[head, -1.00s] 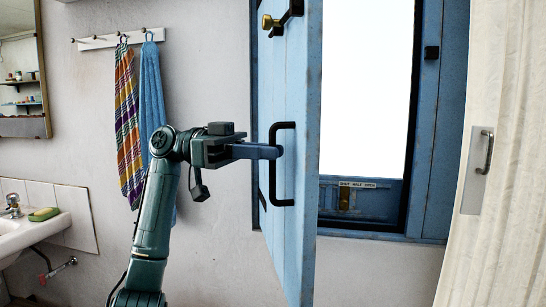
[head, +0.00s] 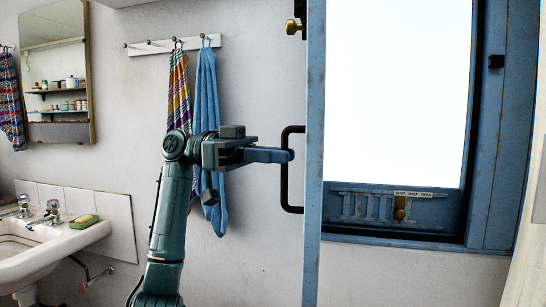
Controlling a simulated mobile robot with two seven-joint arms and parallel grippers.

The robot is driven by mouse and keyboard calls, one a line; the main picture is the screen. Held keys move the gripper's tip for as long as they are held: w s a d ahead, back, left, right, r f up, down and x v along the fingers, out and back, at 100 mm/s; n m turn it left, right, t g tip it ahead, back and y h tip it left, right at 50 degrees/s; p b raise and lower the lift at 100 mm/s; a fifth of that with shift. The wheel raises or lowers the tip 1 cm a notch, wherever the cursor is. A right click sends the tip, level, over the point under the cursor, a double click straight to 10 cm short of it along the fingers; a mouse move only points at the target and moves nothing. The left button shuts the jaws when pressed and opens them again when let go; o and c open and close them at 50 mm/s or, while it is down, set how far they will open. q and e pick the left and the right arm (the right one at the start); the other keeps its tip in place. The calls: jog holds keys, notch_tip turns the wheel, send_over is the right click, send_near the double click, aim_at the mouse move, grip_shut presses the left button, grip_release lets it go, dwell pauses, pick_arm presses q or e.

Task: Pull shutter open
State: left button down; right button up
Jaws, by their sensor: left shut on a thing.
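The blue wooden shutter (head: 314,180) stands swung out from the window, seen nearly edge-on in the head view. Its black bar handle (head: 291,207) sticks out from the left side of the panel. My left gripper (head: 285,156) reaches in from the left and is shut on the handle's upright bar, a little below its upper end. The fingers hide a short stretch of the bar. A brass knob (head: 293,27) sits higher on the shutter, partly hidden. My right gripper is not in view.
The window opening (head: 395,95) is bright, with a blue frame and a small labelled plate on its lower rail. Towels (head: 207,130) hang on a peg rail behind my arm. A sink (head: 45,240) with green soap stands at the left under a mirror (head: 57,75).

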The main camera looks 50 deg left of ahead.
pick_arm(q)
jog(key=shift+s+a+r, duration=0.1)
jog(key=shift+a+r, duration=0.1)
jog(key=shift+a, duration=0.45)
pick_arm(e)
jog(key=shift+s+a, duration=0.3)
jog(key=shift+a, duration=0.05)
pick_arm(q)
jog(key=c, duration=1.5)
grip_release()
jog(key=shift+f, duration=0.15)
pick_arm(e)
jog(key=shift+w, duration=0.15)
pick_arm(q)
jog(key=v, duration=1.3)
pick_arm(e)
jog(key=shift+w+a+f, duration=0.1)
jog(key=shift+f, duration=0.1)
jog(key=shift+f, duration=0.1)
